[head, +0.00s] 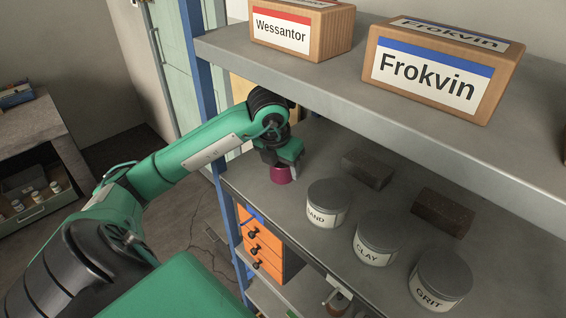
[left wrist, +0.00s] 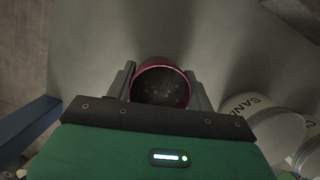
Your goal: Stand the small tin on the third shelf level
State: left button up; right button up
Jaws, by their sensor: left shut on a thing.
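The small tin (head: 281,174) is dark pink and stands upright at the left end of the grey shelf level (head: 247,184) that also carries the labelled tins. My left gripper (head: 283,163) comes down over it from above. In the left wrist view the tin (left wrist: 160,84) shows its open round top, with its inside dark and speckled. The fingers of my left gripper (left wrist: 160,88) are shut on it, one on each side. The tin's base appears at the shelf surface, but I cannot tell whether it touches. My right gripper is not in view.
Grey tins marked SAND (head: 325,203), CLAY (head: 376,238) and GRIT (head: 440,286) stand right of the tin. Two dark bricks (head: 367,169) (head: 442,212) lie behind them. The shelf above (head: 340,80) holds the Wessantor box (head: 301,27) and Frokvin box (head: 440,70). A blue post (head: 222,190) stands left.

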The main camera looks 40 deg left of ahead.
pick_arm(q)
jog(key=shift+f, duration=0.2)
jog(key=o, duration=1.1)
jog(key=shift+c, duration=0.2)
jog(key=shift+r, duration=0.15)
jog(key=shift+r, duration=0.2)
jog(key=shift+b+v, duration=0.4)
jog(key=shift+v, duration=0.75)
jog(key=s+b, duration=0.1)
jog(key=s, duration=0.2)
jog(key=s+b, duration=0.2)
jog(key=s, duration=0.2)
jog(key=s+d+b, duration=0.1)
jog(key=s+b, duration=0.1)
jog(key=s, duration=0.1)
jog(key=shift+s, duration=0.2)
jog(key=shift+s+d+r+b, duration=0.1)
jog(key=shift+s+b, duration=0.15)
jog(key=shift+s, duration=0.2)
jog(key=shift+s+d+r+b, duration=0.1)
jog(key=shift+s+b, duration=0.1)
jog(key=shift+s, duration=0.25)
